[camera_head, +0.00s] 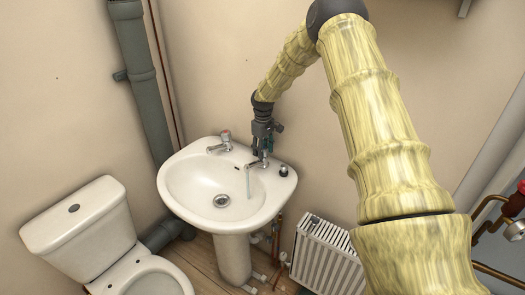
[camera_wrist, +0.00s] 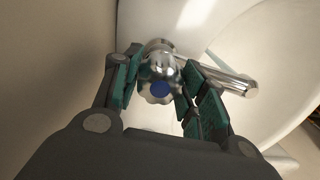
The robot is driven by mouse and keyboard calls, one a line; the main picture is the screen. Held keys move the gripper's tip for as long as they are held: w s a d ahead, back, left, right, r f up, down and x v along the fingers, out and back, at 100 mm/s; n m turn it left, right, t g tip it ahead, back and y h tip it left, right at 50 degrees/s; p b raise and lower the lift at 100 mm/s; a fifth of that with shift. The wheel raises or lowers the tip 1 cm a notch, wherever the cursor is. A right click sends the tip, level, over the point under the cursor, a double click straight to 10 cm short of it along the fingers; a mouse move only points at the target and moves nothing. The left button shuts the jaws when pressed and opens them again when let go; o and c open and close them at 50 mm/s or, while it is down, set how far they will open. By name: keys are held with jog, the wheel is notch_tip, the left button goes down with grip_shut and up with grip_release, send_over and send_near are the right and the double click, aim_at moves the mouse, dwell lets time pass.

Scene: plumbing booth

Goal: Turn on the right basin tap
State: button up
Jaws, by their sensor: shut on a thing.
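The right basin tap (camera_head: 258,162) is chrome and stands on the back right of the white basin (camera_head: 178,205). In the wrist view, its round handle (camera_wrist: 159,90) has a blue centre and its spout (camera_wrist: 232,83) points right. My gripper (camera_head: 263,154) reaches down from above, with a green-padded finger on each side of the handle (camera_wrist: 160,78); it is shut on the handle. In the head view a thin pale streak (camera_head: 248,182), which looks like running water, drops from the spout into the bowl. My fingers partly hide the tap in the head view.
The left tap (camera_head: 225,140), with a reddish top, stands apart on the basin rim. A small dark-topped fitting (camera_head: 284,170) is on the right rim. A toilet (camera_head: 90,225) is at left, a radiator (camera_head: 325,255) at lower right. The wall is close behind the taps.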

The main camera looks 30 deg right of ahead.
jog(key=shift+d+n, duration=0.15)
jog(key=shift+n, duration=1.95)
jog(key=o, duration=1)
jog(key=shift+o, duration=0.2)
jog(key=shift+r, duration=0.1)
notch_tip(320, 180, up, 12)
